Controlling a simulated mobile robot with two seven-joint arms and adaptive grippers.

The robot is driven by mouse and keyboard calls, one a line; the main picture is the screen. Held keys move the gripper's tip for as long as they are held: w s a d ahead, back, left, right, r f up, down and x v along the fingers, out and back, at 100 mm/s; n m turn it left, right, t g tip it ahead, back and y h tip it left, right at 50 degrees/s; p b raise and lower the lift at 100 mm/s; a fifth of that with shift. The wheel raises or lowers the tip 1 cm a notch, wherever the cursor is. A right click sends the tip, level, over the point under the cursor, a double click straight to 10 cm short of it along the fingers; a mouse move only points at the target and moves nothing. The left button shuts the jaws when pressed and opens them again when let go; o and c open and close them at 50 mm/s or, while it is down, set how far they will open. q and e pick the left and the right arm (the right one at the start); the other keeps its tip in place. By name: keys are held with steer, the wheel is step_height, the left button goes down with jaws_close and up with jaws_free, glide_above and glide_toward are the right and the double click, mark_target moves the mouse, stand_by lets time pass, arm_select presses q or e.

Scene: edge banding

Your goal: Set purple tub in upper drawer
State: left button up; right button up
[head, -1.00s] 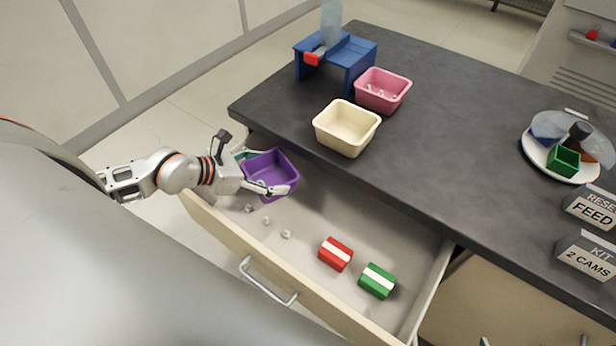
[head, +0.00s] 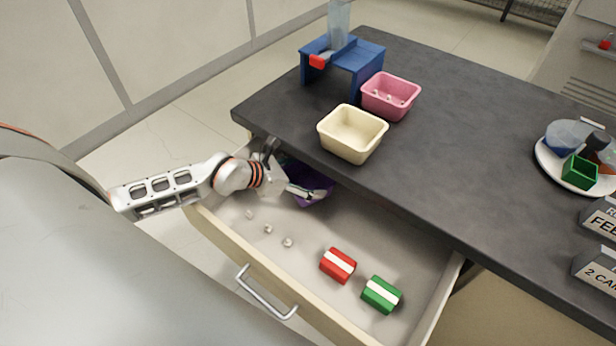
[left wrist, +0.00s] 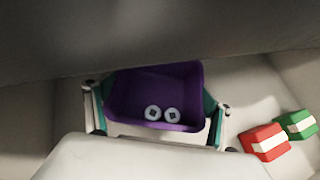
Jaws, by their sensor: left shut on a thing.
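The purple tub (head: 312,190) is low inside the open upper drawer (head: 330,222), at its back left, partly under the worktop's edge. In the left wrist view the tub (left wrist: 155,90) holds two round pale pieces (left wrist: 162,113). My left gripper (head: 305,192) is shut on the tub, and in the left wrist view its fingers (left wrist: 157,118) lie on either side of it. The gripper hides part of the tub in the head view. I cannot tell whether the tub touches the drawer floor. My right gripper is not in view.
A red block (head: 338,265) and a green block (head: 381,294) lie in the drawer's right part, with several small pale pieces (head: 268,230) at its left. A cream tub (head: 352,134), a pink tub (head: 390,96) and a blue stand (head: 345,62) are on the dark worktop (head: 470,130).

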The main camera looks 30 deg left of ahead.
arm_select(q)
steer(key=shift+r, duration=0.1)
steer(key=shift+f, duration=0.4)
steer(key=shift+f, duration=0.25)
steer(key=o, duration=1.2)
steer(key=shift+o, duration=0.2)
